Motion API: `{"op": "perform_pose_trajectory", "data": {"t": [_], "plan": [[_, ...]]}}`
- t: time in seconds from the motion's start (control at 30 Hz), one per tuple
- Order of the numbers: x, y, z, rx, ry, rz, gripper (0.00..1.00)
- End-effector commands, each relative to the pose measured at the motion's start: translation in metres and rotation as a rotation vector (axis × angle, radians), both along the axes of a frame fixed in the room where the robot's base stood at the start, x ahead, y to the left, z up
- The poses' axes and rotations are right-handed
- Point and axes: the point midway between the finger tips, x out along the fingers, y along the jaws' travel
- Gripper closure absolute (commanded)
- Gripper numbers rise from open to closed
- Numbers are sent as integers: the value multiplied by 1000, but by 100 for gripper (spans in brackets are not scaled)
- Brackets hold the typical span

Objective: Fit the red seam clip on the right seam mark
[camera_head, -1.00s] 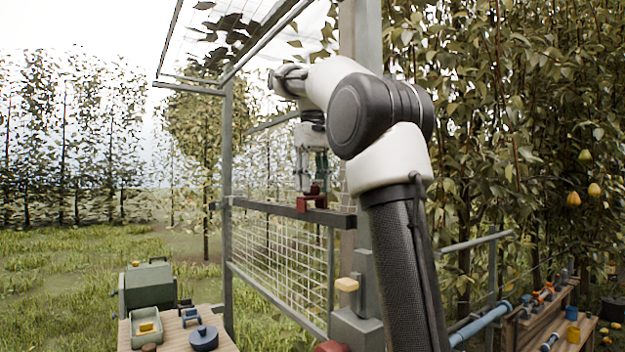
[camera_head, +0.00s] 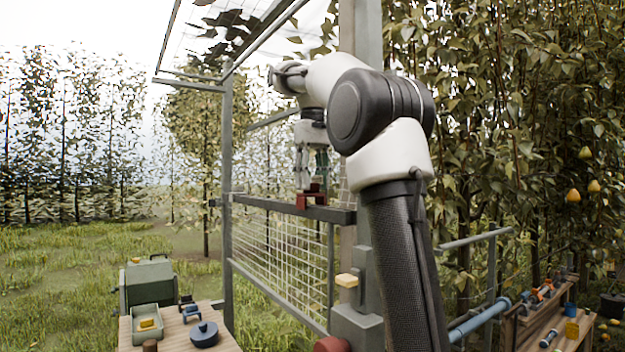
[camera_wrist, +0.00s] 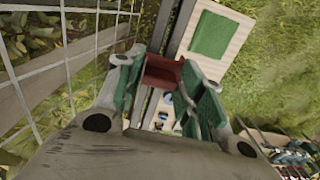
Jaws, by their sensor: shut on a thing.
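The red seam clip (camera_head: 311,196) is a small bracket-shaped piece at the dark top rail (camera_head: 262,205) of the mesh panel. My gripper (camera_head: 311,180) points down from above and is shut on the clip. In the wrist view the red clip (camera_wrist: 162,72) sits between the green-padded fingers (camera_wrist: 165,90), over or against the rail. I cannot tell whether the clip touches the rail or hangs just in front of it. I cannot make out the right seam mark; the clip, fingers or arm may hide it.
A wire mesh panel (camera_head: 285,255) hangs below the rail, between a thin left post (camera_head: 228,150) and a thick post. A yellow block (camera_head: 347,281) is on the thick post's side. A wooden table (camera_head: 175,328) with a green box and tray stands lower left. A workbench (camera_head: 545,325) stands lower right.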

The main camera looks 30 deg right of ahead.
Motion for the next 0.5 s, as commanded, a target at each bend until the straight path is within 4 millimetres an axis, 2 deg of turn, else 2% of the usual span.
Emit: {"op": "perform_pose_trajectory", "data": {"t": [0.5], "plan": [[0,0,-6,0,0,0,80]]}}
